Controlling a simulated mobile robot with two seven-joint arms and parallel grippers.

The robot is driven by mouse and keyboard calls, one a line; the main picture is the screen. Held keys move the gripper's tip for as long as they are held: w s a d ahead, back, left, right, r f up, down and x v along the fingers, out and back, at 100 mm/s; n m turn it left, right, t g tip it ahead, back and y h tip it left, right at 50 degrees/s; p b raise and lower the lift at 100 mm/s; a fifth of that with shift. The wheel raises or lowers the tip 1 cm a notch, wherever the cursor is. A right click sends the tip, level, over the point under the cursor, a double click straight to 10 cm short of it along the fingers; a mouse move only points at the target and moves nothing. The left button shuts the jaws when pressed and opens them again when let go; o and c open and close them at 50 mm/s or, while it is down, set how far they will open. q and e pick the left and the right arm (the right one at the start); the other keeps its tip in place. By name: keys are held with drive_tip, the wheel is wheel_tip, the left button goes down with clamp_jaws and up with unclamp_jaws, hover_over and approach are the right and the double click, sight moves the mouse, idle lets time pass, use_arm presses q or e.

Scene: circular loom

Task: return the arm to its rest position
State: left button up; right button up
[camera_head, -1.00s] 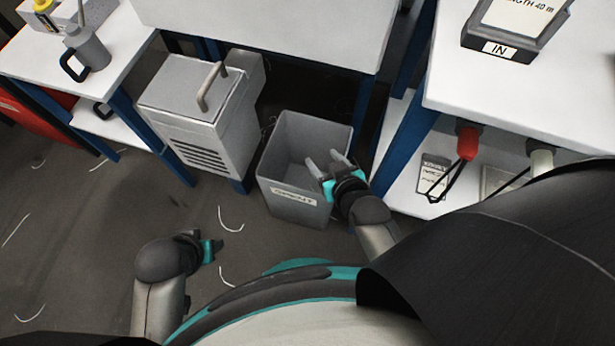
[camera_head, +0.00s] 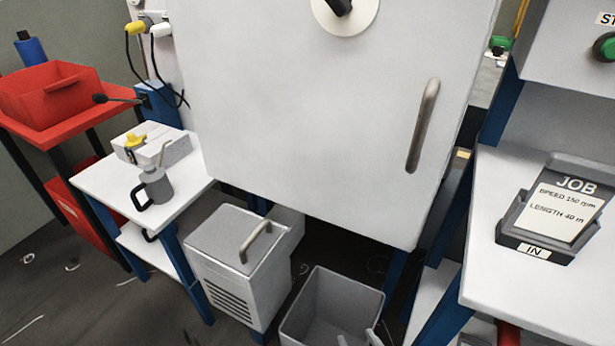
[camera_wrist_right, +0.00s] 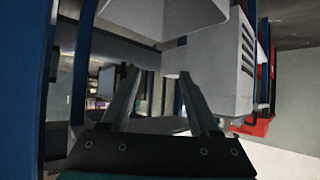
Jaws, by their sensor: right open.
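My right gripper shows best in the right wrist view (camera_wrist_right: 159,75), where its two grey fingers stand apart with nothing held between them. In the head view only a small part of a finger (camera_head: 373,338) shows at the bottom edge, at the right side of the open grey bin (camera_head: 374,300). Whether it is inside the bin or above it cannot be told. The rest of the right arm is out of the head view. My left gripper is out of view.
A vented grey box with a handle (camera_head: 235,262) stands left of the bin, under a large white panel (camera_head: 310,120). A white side table (camera_head: 185,192) holds a grey jug (camera_head: 157,187). At right, a white bench (camera_head: 490,190) holds a JOB card in an IN holder (camera_head: 510,235).

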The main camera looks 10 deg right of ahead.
drive_tip(key=shift+f, duration=0.1)
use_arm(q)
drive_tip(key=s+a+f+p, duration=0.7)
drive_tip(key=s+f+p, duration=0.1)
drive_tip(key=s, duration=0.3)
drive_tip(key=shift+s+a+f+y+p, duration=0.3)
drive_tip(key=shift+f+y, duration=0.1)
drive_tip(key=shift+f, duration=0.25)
use_arm(e)
drive_tip(key=s+d+f+g, duration=0.4)
drive_tip(key=s+f, duration=0.4)
drive_tip(key=s, duration=0.2)
drive_tip(key=s+d+f+n+g+h, duration=0.1)
drive_tip(key=s+d+f+g, duration=0.3)
drive_tip(key=s+f, duration=0.4)
drive_tip(key=s+d, duration=0.1)
drive_tip(key=s, duration=0.2)
drive_tip(key=shift+d+f+g+h, duration=0.3)
drive_tip(key=shift+g, duration=0.1)
